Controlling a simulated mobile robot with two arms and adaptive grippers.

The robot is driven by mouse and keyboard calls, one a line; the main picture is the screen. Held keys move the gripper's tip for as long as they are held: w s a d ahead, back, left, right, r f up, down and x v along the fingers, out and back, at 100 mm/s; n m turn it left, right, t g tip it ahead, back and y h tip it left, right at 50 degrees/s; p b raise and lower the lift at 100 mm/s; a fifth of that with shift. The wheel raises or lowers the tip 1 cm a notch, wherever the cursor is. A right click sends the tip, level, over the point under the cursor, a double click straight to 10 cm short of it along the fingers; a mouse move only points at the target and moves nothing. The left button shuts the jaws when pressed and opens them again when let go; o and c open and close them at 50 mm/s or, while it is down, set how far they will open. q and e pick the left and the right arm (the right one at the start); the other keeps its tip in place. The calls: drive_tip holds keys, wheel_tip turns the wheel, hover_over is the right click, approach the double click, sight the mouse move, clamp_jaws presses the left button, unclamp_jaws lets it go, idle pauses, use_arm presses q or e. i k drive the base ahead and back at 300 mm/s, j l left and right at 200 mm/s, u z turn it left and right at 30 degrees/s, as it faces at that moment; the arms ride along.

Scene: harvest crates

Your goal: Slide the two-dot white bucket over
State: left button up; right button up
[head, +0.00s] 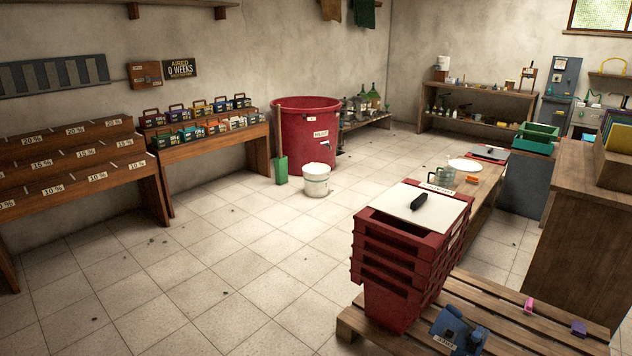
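A white bucket (316,182) stands upright on the tiled floor, in front of a large red tub (306,128). It carries a greenish label or marking, and the dots on it are too small to make out. It is the only white bucket on the floor that I can pick out. A green-bladed shovel (281,168) stands upright just left of the bucket, against the tub. Neither of my grippers shows in the head view.
Stacked red crates (392,285) with a white board (420,206) on top stand on a wooden pallet (500,318) at front right. A low bench (484,195) is behind them. Stepped wooden racks (75,165) line the left wall. Open tiled floor (225,265) lies before the bucket.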

sight(316, 180)
drive_tip(key=i+u, duration=0.4)
drive_tip(key=i, duration=2.45)
drive_tip(key=i+j, duration=0.1)
drive_tip(key=i, duration=2.5)
